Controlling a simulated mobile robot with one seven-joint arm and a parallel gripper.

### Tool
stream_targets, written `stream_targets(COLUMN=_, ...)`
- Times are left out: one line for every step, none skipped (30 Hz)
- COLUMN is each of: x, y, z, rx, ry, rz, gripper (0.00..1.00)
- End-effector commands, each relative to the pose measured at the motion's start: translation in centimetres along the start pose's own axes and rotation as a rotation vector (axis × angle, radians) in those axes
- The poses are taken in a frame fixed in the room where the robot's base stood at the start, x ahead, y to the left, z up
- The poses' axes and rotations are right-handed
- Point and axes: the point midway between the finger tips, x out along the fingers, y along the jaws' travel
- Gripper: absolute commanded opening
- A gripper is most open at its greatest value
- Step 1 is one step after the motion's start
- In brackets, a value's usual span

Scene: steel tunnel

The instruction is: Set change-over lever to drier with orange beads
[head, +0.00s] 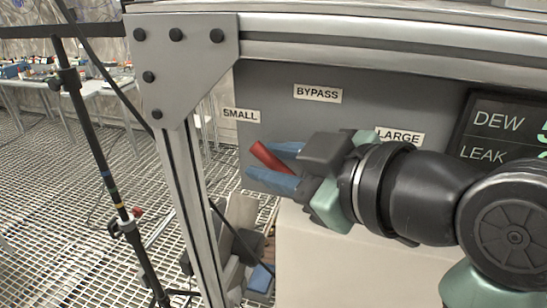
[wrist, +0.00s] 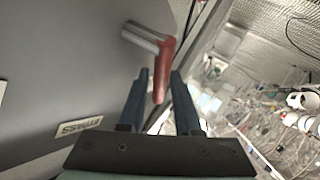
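The change-over lever has a red handle (head: 268,156), which points up and left toward the SMALL label (head: 241,115) on the grey panel. In the wrist view the red handle (wrist: 162,68) joins a metal shaft (wrist: 143,36) coming from the panel. My gripper (head: 261,160) has two blue fingers, one on each side of the handle. In the wrist view the gripper (wrist: 160,74) is open, with the handle's end between the fingers and narrow gaps beside it. The lever's pivot is hidden in the head view. No drier or orange beads show.
The panel also carries a BYPASS label (head: 318,94) and a LARGE label (head: 399,136). A dark display (head: 496,135) reads DEW and LEAK. A metal frame post (head: 183,190) stands left of the lever. A black stand (head: 101,170) is farther left on the grated floor.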

Motion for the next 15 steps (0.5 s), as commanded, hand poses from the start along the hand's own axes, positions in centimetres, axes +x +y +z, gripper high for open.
stream_targets(x=-0.01, y=0.00, z=0.00, rx=0.000, ry=0.000, rz=0.000, gripper=0.25)
stream_targets(x=-0.02, y=0.00, z=0.00, rx=0.000, ry=0.000, rz=0.000, gripper=0.20)
stream_targets(x=-0.02, y=0.00, z=-0.01, rx=0.000, ry=0.000, rz=0.000, gripper=0.12)
stream_targets(x=-0.03, y=0.00, z=-0.01, rx=0.000, ry=0.000, rz=0.000, gripper=0.07)
stream_targets(x=-0.03, y=0.00, z=-0.01, rx=0.000, ry=0.000, rz=0.000, gripper=0.01)
stream_targets(x=-0.03, y=0.00, z=-0.01, rx=0.000, ry=0.000, rz=0.000, gripper=0.00)
stream_targets(x=-0.03, y=0.00, z=-0.01, rx=0.000, ry=0.000, rz=0.000, gripper=0.00)
stream_targets(x=-0.03, y=-0.01, z=-0.02, rx=0.000, ry=0.000, rz=0.000, gripper=0.00)
stream_targets(x=-0.03, y=-0.01, z=-0.02, rx=0.000, ry=0.000, rz=0.000, gripper=0.00)
stream_targets(x=-0.03, y=-0.01, z=-0.02, rx=0.000, ry=0.000, rz=-0.001, gripper=0.00)
stream_targets(x=-0.03, y=-0.01, z=-0.03, rx=0.000, ry=0.000, rz=-0.001, gripper=0.00)
stream_targets(x=-0.03, y=-0.01, z=-0.03, rx=0.000, ry=0.000, rz=-0.001, gripper=0.00)
stream_targets(x=-0.03, y=-0.01, z=-0.03, rx=0.000, ry=0.000, rz=-0.001, gripper=0.00)
stream_targets(x=-0.03, y=-0.01, z=-0.03, rx=0.000, ry=0.000, rz=-0.001, gripper=0.00)
stream_targets(x=-0.03, y=-0.01, z=-0.03, rx=0.000, ry=0.000, rz=-0.001, gripper=0.00)
